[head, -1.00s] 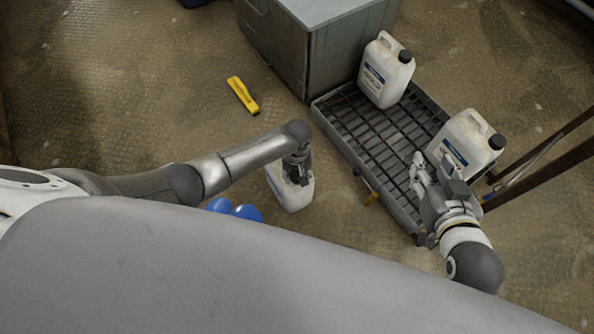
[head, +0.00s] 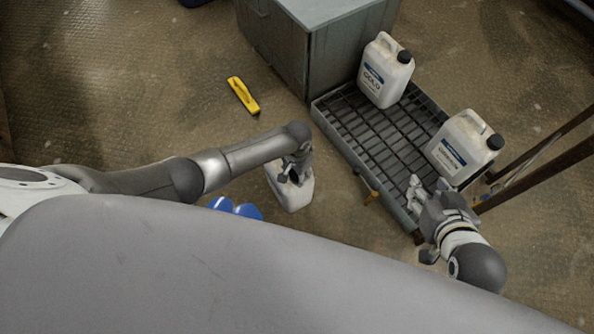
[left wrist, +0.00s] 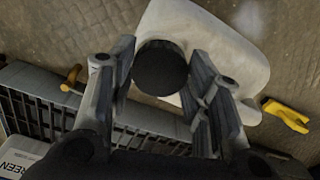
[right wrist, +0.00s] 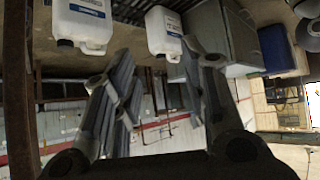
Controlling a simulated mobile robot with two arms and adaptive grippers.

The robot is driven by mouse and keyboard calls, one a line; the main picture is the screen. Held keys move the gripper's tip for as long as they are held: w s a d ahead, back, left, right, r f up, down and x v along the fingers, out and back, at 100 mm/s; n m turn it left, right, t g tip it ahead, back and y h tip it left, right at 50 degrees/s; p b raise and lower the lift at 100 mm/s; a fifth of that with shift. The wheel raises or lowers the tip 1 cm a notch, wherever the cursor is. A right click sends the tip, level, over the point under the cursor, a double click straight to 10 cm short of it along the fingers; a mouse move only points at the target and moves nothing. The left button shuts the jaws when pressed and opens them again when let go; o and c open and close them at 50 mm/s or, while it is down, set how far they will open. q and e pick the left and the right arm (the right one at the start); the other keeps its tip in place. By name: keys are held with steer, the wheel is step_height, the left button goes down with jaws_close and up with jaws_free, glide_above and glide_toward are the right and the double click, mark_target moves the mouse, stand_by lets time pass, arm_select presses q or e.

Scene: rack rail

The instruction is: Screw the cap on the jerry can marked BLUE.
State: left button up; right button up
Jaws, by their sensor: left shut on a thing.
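A white jerry can (head: 294,196) stands on the floor under my left gripper (head: 291,177). Its label is hidden, so I cannot read its mark. In the left wrist view the fingers (left wrist: 160,85) are shut on a black cap (left wrist: 160,67), which lies over one end of the white can (left wrist: 222,50). I cannot tell whether the cap sits on the neck's thread. My right gripper (head: 417,190) is open and empty over the near edge of the grid tray; its parted fingers (right wrist: 152,92) show in the right wrist view.
Two capped white cans, marked GOLD (head: 386,72) and GREEN (head: 462,145), stand on the grey grid tray (head: 362,125). A grey cabinet (head: 290,45) stands behind. A yellow tool (head: 243,95) and blue objects (head: 236,208) lie on the floor. Brown rails (head: 545,160) are at right.

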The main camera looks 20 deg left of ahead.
arm_select(q)
steer(key=m, duration=0.8)
steer(key=shift+m, duration=0.6)
arm_select(e)
steer(key=shift+w+a+r+t, duration=0.1)
steer(key=shift+w+r+t, duration=0.2)
steer(key=shift+w, duration=0.15)
arm_select(q)
steer(key=o, duration=0.8)
steer(key=shift+o, duration=0.2)
arm_select(e)
steer(key=shift+s+f, duration=0.1)
arm_select(q)
steer(key=shift+a, duration=0.1)
arm_select(e)
steer(key=shift+s, duration=0.1)
